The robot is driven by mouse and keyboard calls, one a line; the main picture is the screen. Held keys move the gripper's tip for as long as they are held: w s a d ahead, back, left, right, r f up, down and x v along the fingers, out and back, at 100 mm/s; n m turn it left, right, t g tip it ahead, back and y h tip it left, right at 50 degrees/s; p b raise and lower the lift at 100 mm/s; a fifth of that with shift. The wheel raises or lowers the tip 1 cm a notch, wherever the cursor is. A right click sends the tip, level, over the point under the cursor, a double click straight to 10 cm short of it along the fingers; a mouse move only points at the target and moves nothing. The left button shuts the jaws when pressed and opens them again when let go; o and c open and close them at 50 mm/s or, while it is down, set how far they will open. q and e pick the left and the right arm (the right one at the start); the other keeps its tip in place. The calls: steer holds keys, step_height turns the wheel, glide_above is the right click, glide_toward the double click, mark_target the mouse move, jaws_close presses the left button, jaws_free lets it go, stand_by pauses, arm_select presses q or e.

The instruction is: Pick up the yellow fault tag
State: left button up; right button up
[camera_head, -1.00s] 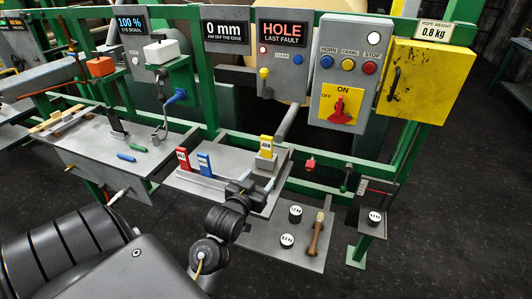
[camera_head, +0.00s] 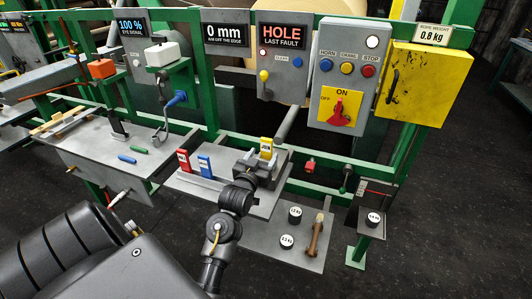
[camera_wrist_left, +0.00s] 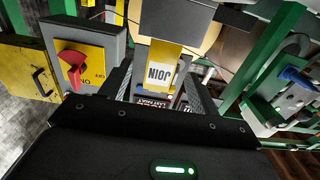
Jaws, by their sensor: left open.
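The yellow fault tag (camera_head: 266,145) stands upright in a grey block on the middle shelf, its lower part hidden by my gripper. My left gripper (camera_head: 262,160) is at the tag, jaws open. In the left wrist view the tag (camera_wrist_left: 160,68) appears upside down with a white label reading JOIN, between my two open fingers (camera_wrist_left: 160,92). I cannot tell whether either finger touches it. The grey block (camera_wrist_left: 182,20) shows at the top of that view. My right gripper is not in view.
A red tag (camera_head: 184,160) and a blue tag (camera_head: 204,165) stand to the left on the same shelf (camera_head: 200,190). Round weights (camera_head: 295,214) and a wooden-handled tool (camera_head: 316,238) lie front right. Green frame bars (camera_head: 320,188) run behind and beside the shelf.

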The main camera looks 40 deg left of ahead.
mark_target(266, 150)
arm_select(q)
steer(key=p+x, duration=0.1)
steer(key=x, duration=0.3)
steer(key=shift+w+a, duration=0.2)
steer(key=shift+w, duration=0.05)
steer(key=c, duration=1.1)
steer(key=shift+o, duration=0.2)
